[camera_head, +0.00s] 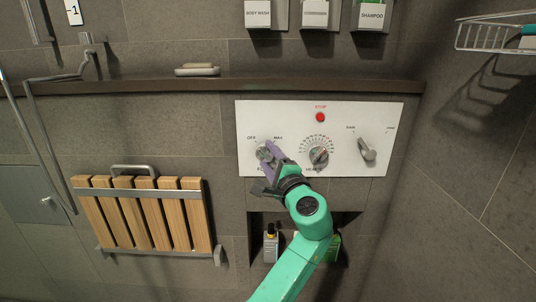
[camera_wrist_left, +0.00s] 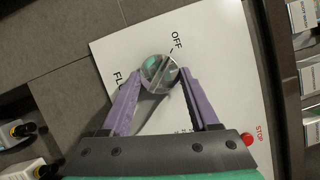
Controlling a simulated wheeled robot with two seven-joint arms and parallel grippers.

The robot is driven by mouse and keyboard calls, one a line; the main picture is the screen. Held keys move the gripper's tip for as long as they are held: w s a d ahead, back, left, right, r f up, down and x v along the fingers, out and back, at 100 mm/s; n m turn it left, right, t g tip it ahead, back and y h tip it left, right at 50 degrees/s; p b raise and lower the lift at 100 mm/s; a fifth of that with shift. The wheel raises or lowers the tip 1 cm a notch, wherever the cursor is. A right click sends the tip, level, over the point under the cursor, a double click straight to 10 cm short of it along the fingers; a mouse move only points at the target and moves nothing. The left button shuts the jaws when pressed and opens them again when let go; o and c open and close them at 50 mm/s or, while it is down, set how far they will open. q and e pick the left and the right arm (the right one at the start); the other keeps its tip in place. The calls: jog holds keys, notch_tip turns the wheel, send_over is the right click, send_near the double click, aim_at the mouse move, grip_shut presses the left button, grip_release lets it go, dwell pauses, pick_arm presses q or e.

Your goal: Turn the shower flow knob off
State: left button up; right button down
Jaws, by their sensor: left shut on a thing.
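The shower flow knob (camera_head: 263,152) is a round metal knob at the left of the white control panel (camera_head: 345,112), between the labels OFF and MAX. My left gripper (camera_head: 271,154) is at this knob, with its purple fingers closed on it. In the left wrist view the knob (camera_wrist_left: 159,70) sits between the two fingertips (camera_wrist_left: 159,75), with the OFF label just above and right of it. I cannot tell exactly where the knob points. The FLOW lettering is partly hidden by a finger. My right gripper is not in view.
The panel also bears a red stop button (camera_head: 320,117), a heat dial (camera_head: 319,157) and a metal lever (camera_head: 367,150). A wooden slatted seat (camera_head: 140,215) is folded at the left. Bottles (camera_head: 271,243) stand in a niche below. A dark ledge (camera_head: 130,87) runs above.

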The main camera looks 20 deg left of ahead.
pick_arm(q)
jog(key=shift+d+r+n, duration=0.15)
jog(key=shift+n, duration=0.15)
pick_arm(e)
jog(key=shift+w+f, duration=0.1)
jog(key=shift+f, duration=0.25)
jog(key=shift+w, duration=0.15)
pick_arm(q)
jog(key=o, duration=1.4)
jog(key=shift+r, duration=0.1)
jog(key=shift+c, duration=0.2)
